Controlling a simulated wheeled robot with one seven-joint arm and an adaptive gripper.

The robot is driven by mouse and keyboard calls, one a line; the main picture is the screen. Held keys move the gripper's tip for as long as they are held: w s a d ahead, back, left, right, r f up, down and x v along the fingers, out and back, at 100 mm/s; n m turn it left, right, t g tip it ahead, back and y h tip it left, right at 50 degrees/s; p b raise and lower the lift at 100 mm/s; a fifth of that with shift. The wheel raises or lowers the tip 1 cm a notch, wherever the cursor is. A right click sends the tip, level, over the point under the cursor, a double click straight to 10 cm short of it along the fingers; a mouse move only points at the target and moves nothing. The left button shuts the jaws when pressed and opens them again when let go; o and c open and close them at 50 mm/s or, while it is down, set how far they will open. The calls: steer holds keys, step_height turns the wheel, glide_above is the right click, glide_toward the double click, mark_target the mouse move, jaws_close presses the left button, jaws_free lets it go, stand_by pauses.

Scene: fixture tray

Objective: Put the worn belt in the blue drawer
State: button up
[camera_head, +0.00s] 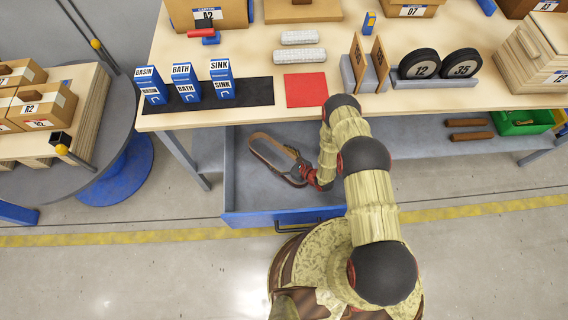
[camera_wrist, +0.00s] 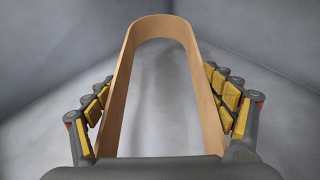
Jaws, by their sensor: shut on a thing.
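The worn belt (camera_head: 268,164) is a brown closed loop. It shows inside the outline of the open blue drawer (camera_head: 255,217), which is pulled out below the bench, with a blue front and grey inside. My gripper (camera_head: 304,172) is over the drawer's right part, shut on the near end of the belt. In the wrist view the belt (camera_wrist: 126,75) stretches away between the two yellow-padded fingers, its far end a rounded bend above the grey drawer floor. Whether the belt touches that floor I cannot tell. The gripped end is hidden by the gripper body.
The bench top (camera_head: 240,60) overhangs the drawer's back. It carries a red square (camera_head: 306,89), blue boxes on a black mat (camera_head: 255,93) and two black wheels (camera_head: 461,63). A shelf with a green bin (camera_head: 524,122) is at the right. My arm crosses the drawer's right side.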

steer(key=shift+f+b, duration=0.8)
steer(key=shift+f, duration=1.85)
steer(key=shift+f, duration=0.15)
steer(key=o, duration=1.3)
steer(key=shift+c, duration=0.2)
steer(key=shift+o, duration=0.3)
steer(key=shift+d+r, duration=0.15)
steer(key=shift+r, duration=0.1)
steer(key=p+v, duration=0.2)
steer(key=v, duration=0.5)
steer(key=shift+s, duration=0.15)
